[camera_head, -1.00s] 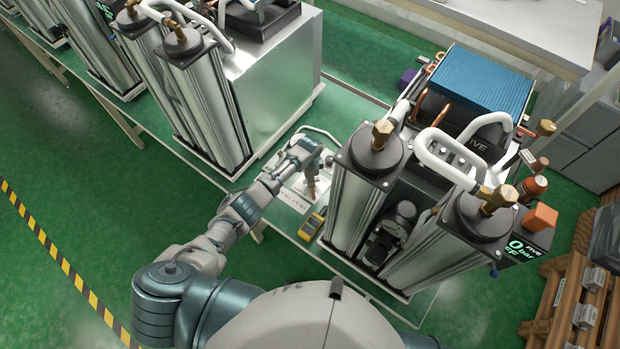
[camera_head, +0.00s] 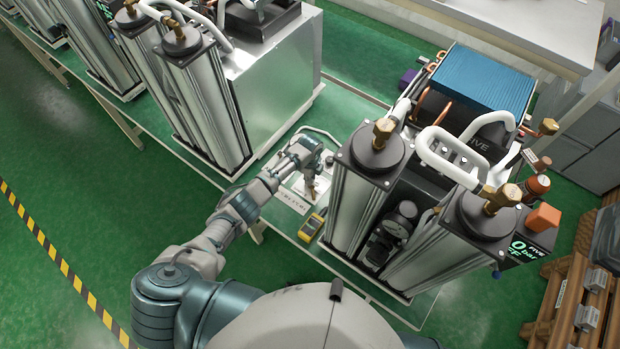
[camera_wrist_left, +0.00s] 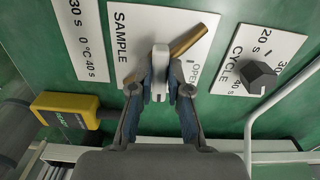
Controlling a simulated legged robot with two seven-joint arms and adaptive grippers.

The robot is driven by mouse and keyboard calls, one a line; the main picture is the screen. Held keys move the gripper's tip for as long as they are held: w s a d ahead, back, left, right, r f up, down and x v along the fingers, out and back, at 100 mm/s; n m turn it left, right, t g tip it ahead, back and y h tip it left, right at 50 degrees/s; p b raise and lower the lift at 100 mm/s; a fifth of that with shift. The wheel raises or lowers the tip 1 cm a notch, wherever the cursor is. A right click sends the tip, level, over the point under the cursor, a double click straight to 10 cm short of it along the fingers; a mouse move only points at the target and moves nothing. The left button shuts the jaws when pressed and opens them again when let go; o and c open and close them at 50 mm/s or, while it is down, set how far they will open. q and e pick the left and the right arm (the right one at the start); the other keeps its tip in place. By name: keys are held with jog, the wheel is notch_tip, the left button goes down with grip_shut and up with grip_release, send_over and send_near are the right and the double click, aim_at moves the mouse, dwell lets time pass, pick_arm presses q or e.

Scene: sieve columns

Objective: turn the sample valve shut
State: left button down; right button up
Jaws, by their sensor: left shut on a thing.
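The sample valve (camera_wrist_left: 194,42) is on a white panel lettered SAMPLE, with OPEN printed to its right. A brass bar shows on both sides of a pale grip, slanting from lower left to upper right. My left gripper (camera_wrist_left: 160,78) is shut on the pale grip, one blue-lined finger on each side. In the head view my left gripper (camera_head: 312,187) reaches down to the small panel between the two machines. The fingers and wrist hide much of the valve there. My right gripper is not in view.
A dark cycle knob (camera_wrist_left: 260,75) sits on its own plate to the right of the valve. A yellow handheld meter (camera_wrist_left: 66,108) lies to the left; it also shows in the head view (camera_head: 312,225). A tall column machine (camera_head: 352,210) stands close right of the gripper.

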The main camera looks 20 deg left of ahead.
pick_arm(q)
jog(key=shift+w+r+m, duration=0.15)
jog(key=shift+m, duration=0.35)
jog(key=c, duration=1.1)
grip_release()
notch_tip(320, 180, up, 12)
jog(key=shift+f, duration=0.15)
